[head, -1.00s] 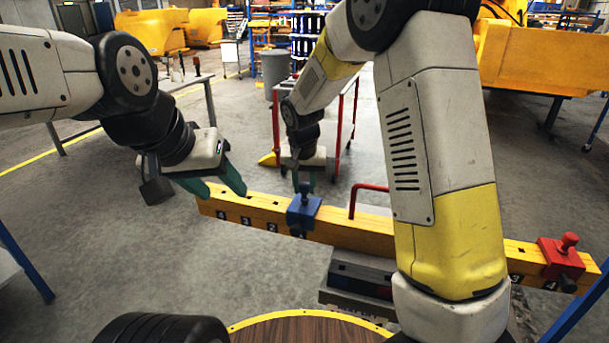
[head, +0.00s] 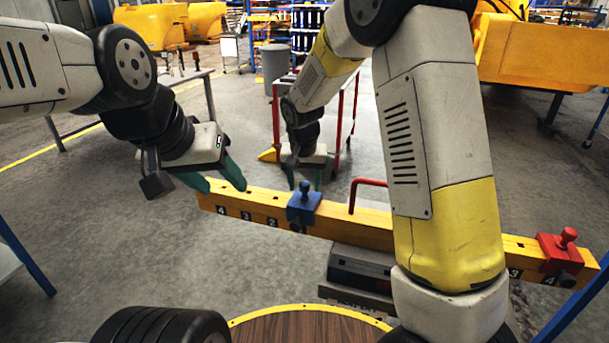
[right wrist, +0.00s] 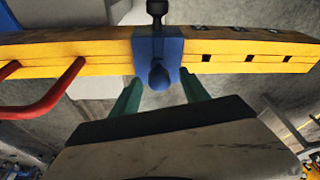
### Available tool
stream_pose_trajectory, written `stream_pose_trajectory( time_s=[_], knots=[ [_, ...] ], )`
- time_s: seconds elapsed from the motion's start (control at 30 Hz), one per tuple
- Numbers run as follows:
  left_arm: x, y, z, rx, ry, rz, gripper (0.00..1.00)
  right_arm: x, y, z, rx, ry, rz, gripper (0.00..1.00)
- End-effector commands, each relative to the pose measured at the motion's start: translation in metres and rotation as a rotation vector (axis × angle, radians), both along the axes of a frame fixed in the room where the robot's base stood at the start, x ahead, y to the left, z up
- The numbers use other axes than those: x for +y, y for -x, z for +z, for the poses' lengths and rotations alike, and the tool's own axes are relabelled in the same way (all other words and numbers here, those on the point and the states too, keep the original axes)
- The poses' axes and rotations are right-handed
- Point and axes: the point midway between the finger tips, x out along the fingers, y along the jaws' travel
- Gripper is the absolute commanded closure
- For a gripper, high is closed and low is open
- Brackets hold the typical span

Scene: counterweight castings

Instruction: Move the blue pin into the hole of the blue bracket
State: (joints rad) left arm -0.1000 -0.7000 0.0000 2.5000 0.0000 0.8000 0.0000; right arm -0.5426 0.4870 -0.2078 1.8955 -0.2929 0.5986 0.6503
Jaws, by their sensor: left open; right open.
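The blue bracket (head: 302,212) sits astride the yellow beam; it also shows in the right wrist view (right wrist: 158,50). The blue pin (head: 304,188) stands upright at the top of the bracket, with its round head showing in the right wrist view (right wrist: 159,76). Its shaft and the bracket's hole are hidden. My right gripper (head: 304,178) is open; in the right wrist view its green fingertips (right wrist: 161,82) are on either side of the pin head, apart from it. My left gripper (head: 220,178) is open and empty above the beam's left end.
The yellow beam (head: 350,226) has numbered positions and several square holes. A red handle (head: 367,183) rises from it, and a red bracket (head: 559,250) with a red knob sits at its right end. A round wooden top (head: 300,328) is in front. Open floor lies left.

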Motion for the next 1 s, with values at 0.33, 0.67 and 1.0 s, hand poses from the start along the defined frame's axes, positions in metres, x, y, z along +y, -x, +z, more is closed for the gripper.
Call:
stream_pose_trajectory(
  time_s=[0.33, 0.67, 1.0],
  knots=[
    [0.000, 0.000, 0.000, 0.000, 0.000, 0.000, 0.48, 0.002, 0.010, 0.043, -0.004, -0.003, 0.001, 0.47],
    [0.000, 0.000, 0.000, 0.000, 0.000, 0.000, 0.48, 0.002, 0.020, 0.075, -0.001, -0.001, 0.001, 0.47],
    [0.000, 0.000, 0.000, 0.000, 0.000, 0.000, 0.48, 0.002, 0.020, 0.075, 0.000, 0.000, 0.000, 0.47]
  ],
)
